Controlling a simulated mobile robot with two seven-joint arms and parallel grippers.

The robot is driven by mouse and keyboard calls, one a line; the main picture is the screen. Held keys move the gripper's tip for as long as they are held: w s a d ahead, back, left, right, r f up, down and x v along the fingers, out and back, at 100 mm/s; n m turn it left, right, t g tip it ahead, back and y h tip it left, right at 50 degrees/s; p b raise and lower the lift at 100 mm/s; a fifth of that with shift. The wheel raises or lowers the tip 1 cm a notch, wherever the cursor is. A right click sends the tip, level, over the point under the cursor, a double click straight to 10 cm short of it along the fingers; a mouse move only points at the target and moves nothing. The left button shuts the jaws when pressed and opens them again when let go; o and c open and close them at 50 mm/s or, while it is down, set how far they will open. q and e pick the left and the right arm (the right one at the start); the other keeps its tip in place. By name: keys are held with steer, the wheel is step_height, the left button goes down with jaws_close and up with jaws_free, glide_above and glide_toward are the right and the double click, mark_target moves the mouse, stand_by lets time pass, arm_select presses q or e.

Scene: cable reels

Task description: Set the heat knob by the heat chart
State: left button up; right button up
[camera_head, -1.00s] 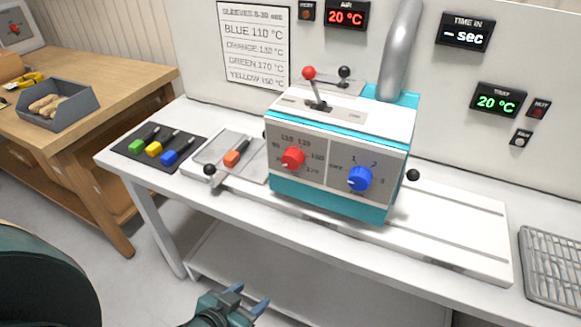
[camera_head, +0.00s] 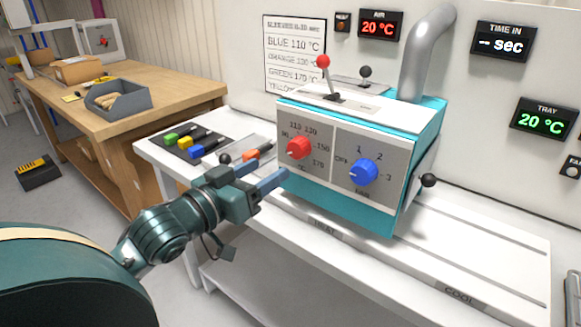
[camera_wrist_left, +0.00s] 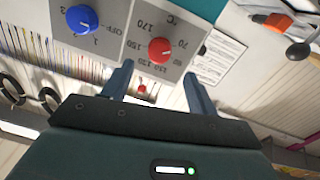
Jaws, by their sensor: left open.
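The red heat knob (camera_head: 298,148) is on the left of the machine's grey front panel, with temperature marks around it. Its pale pointer mark seems to face lower left. In the left wrist view the knob (camera_wrist_left: 160,50) appears upside down, just beyond the fingertips. My left gripper (camera_head: 270,171) is open and empty, in front of the panel and a little below and left of the knob, apart from it. The heat chart (camera_head: 294,50) on the wall reads blue 110 °C and green 170 °C; orange is hard to read and yellow is partly hidden. My right gripper is not in view.
A blue fan knob (camera_head: 363,172) sits right of the heat knob. An orange piece (camera_head: 258,150) lies on the tray left of the machine, beside a black mat with green, yellow and blue pieces. A black-ball lever (camera_head: 428,180) sticks out at right. The bench front right is clear.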

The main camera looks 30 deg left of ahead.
mark_target(294, 152)
arm_select(q)
steer(key=w, duration=0.2)
steer(key=w+p, duration=0.1)
steer(key=w, duration=0.4)
steer(key=shift+w+d, duration=0.1)
steer(key=shift+d, duration=0.3)
steer(key=shift+w+d, duration=0.1)
steer(key=shift+w, duration=0.35)
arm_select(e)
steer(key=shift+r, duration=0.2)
arm_select(q)
steer(key=shift+c, duration=0.4)
steer(key=shift+p, duration=0.3)
steer(key=c, duration=0.9)
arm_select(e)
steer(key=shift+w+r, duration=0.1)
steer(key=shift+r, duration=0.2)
